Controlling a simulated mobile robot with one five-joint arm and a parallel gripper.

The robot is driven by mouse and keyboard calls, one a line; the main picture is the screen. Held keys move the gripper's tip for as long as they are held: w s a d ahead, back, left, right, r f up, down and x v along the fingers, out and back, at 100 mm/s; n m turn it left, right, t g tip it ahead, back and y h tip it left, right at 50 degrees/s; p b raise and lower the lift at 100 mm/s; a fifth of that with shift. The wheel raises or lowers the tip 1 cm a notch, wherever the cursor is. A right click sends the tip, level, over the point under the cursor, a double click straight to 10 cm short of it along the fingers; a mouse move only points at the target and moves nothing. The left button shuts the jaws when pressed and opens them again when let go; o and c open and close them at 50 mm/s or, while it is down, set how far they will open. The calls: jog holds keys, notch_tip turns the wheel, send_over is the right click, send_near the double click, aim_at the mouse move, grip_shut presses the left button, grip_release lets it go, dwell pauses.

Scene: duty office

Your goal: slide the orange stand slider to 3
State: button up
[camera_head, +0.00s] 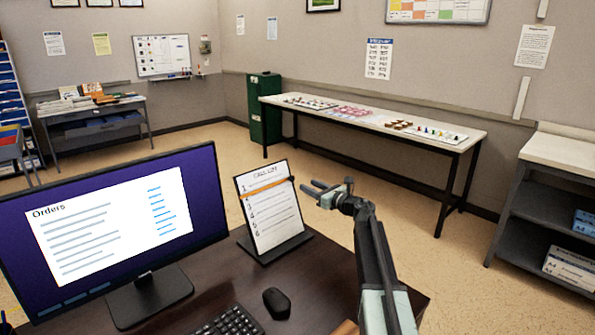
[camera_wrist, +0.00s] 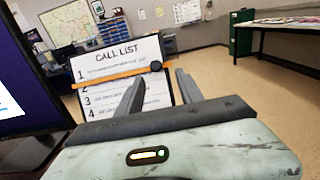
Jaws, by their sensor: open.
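The call list stand (camera_head: 273,222) is a white numbered sheet on a dark stand upright on the desk, also seen in the wrist view (camera_wrist: 118,52). Its orange slider (camera_head: 264,187) crosses the sheet between lines 1 and 2. In the wrist view the slider bar (camera_wrist: 110,77) tilts up to the right and ends in a black knob (camera_wrist: 156,66). My gripper (camera_head: 311,188) is open and empty, just right of the slider's knob end. In the wrist view the knob appears between my fingertips (camera_wrist: 159,76); whether they surround it is unclear. The fingers cover part of the lower lines.
A monitor (camera_head: 115,225) stands left of the stand, close to it. A mouse (camera_head: 277,302) and keyboard (camera_head: 230,322) lie in front on the dark desk (camera_head: 325,270). A long table (camera_head: 375,118) with small items stands far behind.

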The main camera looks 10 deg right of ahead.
aim_at(293, 178)
jog(key=x, duration=0.8)
jog(key=shift+a+r, duration=0.1)
jog(key=shift+a, duration=0.35)
grip_shut()
dwell(1.0)
